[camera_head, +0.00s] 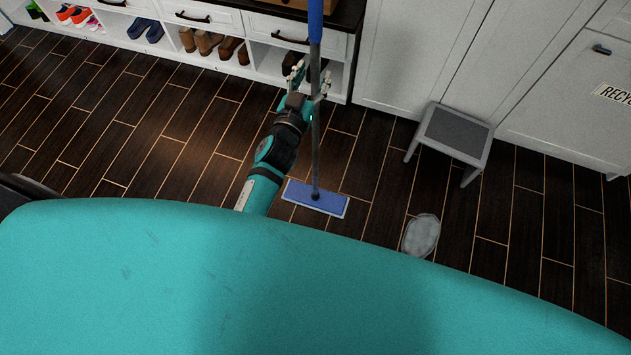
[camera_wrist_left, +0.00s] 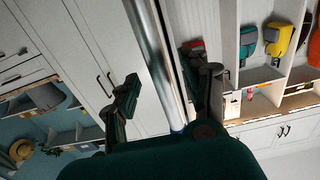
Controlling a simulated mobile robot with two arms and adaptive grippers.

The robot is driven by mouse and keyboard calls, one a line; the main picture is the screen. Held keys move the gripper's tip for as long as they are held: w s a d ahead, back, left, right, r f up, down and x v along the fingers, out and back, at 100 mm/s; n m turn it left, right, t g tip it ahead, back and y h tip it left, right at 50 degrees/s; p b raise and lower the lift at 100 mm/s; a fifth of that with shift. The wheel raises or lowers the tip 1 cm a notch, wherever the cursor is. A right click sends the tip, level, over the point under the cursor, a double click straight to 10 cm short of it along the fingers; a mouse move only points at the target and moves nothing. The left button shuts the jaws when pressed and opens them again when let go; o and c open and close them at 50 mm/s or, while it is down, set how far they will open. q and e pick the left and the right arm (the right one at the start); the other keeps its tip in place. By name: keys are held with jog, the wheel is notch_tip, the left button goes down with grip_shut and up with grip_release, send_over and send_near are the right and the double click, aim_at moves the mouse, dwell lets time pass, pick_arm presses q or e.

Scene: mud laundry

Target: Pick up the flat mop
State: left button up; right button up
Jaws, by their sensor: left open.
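The flat mop stands upright on the floor, with a flat blue head (camera_head: 325,203), a grey pole and a blue grip (camera_head: 315,22) at the top of the head view. My left gripper (camera_head: 312,76) is open at the upper part of the grey pole. In the left wrist view the silver pole (camera_wrist_left: 160,62) runs between the two spread fingers of the gripper (camera_wrist_left: 163,85). Whether either finger touches the pole I cannot tell. My right gripper is not in view.
A white shoe shelf (camera_head: 265,72) with several pairs of shoes stands behind the gripper. A grey-topped step stool (camera_head: 458,131) stands to the right by white cabinets (camera_head: 400,60). A grey object (camera_head: 421,235) lies on the dark floor. The floor left of my arm is clear.

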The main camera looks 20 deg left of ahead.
pick_arm(q)
jog(key=shift+w, duration=1.2)
jog(key=shift+s, duration=0.1)
grip_shut()
